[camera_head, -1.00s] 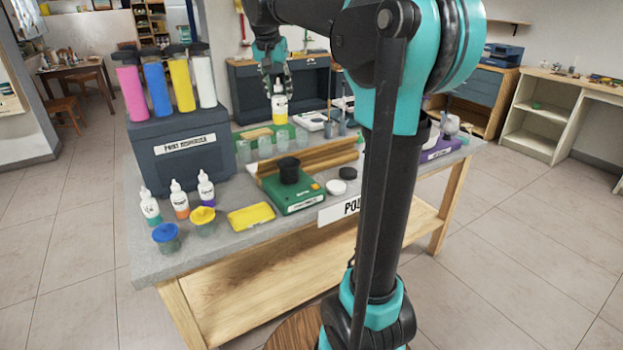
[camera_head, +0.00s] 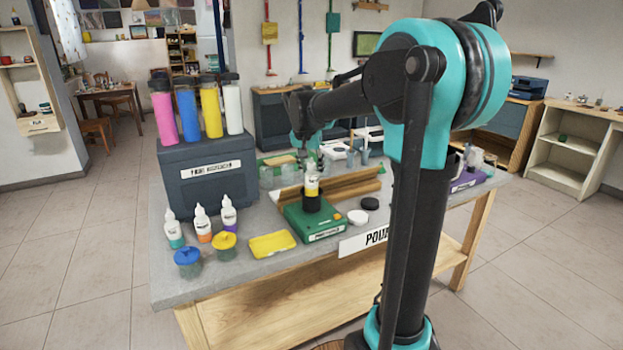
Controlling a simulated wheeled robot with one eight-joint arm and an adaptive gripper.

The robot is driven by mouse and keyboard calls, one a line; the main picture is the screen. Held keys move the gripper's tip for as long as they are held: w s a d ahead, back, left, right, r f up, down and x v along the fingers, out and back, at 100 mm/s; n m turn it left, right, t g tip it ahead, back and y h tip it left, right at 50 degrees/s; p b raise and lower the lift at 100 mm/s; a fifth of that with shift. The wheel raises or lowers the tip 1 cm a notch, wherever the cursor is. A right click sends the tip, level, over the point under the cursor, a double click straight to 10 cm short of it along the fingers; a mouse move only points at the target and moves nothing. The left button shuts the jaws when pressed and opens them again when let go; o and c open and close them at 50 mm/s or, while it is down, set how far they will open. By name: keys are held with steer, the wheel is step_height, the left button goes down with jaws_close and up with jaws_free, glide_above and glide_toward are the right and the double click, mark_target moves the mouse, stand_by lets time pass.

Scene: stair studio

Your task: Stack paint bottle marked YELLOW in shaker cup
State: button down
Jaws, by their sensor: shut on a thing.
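The paint bottle with a yellow band (camera_head: 312,187) hangs upright in my gripper (camera_head: 310,160), which is shut on its upper part. The bottle's lower end meets the black shaker cup (camera_head: 312,204) on the green machine (camera_head: 318,226). I cannot tell whether the bottle's base is inside the cup or just above its rim. The label writing is too small to read. My forearm reaches over the table from the right, and the fingertips are small and partly blurred.
Three dropper bottles (camera_head: 202,223), two lidded jars (camera_head: 188,262) and a yellow sponge-like block (camera_head: 272,245) stand left of the machine. A wooden rail (camera_head: 350,186) lies behind it. Two round lids (camera_head: 358,217) lie to its right. A dark dispenser box (camera_head: 205,185) stands back left.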

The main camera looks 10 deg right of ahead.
mark_target(311, 179)
steer(key=shift+f, duration=1.95)
steer(key=shift+f, duration=0.3)
steer(key=c, duration=0.9)
jaws_free()
steer(key=shift+r, duration=0.1)
